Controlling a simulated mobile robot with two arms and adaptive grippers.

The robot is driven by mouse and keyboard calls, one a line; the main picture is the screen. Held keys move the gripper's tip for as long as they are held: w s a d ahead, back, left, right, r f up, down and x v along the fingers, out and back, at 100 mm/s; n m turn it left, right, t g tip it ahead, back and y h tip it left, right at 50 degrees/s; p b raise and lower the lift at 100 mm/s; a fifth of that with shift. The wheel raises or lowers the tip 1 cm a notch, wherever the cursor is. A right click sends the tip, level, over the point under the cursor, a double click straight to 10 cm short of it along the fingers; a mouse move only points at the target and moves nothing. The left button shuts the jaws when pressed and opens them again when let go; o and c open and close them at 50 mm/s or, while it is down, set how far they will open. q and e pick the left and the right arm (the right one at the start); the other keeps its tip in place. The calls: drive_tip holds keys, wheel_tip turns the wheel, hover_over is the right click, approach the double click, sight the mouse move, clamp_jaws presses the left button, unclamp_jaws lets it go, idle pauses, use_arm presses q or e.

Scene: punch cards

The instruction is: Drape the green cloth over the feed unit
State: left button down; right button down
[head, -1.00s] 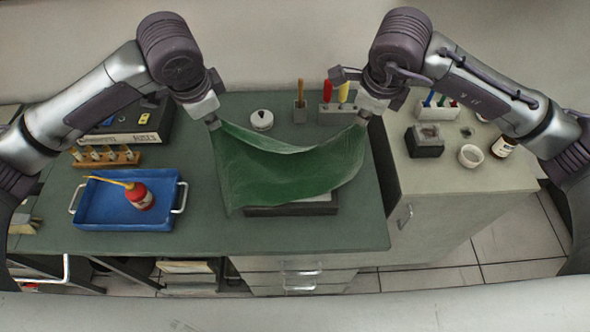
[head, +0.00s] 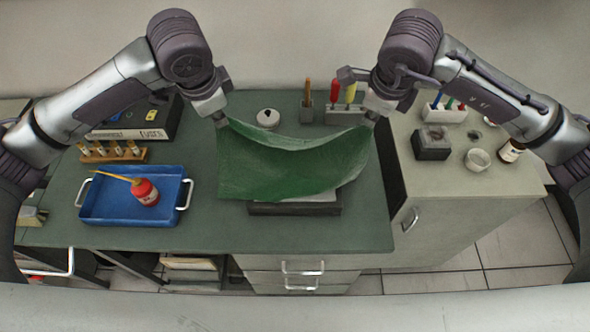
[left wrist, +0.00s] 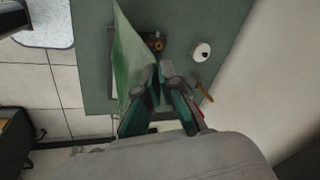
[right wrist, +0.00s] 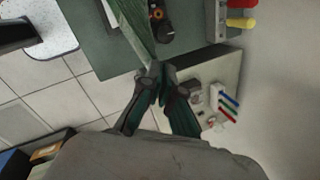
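The green cloth (head: 285,170) hangs between my two grippers in the head view, sagging in the middle. It hides most of the feed unit, whose dark base (head: 295,209) and a pale strip show below the cloth's near edge. I cannot tell whether the cloth touches the unit. My left gripper (head: 221,122) is shut on the cloth's far left corner; the cloth also shows in the left wrist view (left wrist: 126,55). My right gripper (head: 370,121) is shut on the far right corner, and the cloth hangs from it in the right wrist view (right wrist: 134,28).
A blue tray (head: 100,214) with a red oil can (head: 146,192) sits left of the cloth. A white round item (head: 268,118) and a tool rack (head: 345,115) stand behind. The right cabinet top holds a dark block (head: 431,144), a white cup (head: 477,159) and a bottle (head: 511,150).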

drive_tip(key=shift+d, duration=0.1)
use_arm(q)
drive_tip(key=shift+a, duration=0.1)
idle(0.6)
drive_tip(key=shift+w, duration=0.1)
use_arm(e)
drive_tip(key=shift+w, duration=0.1)
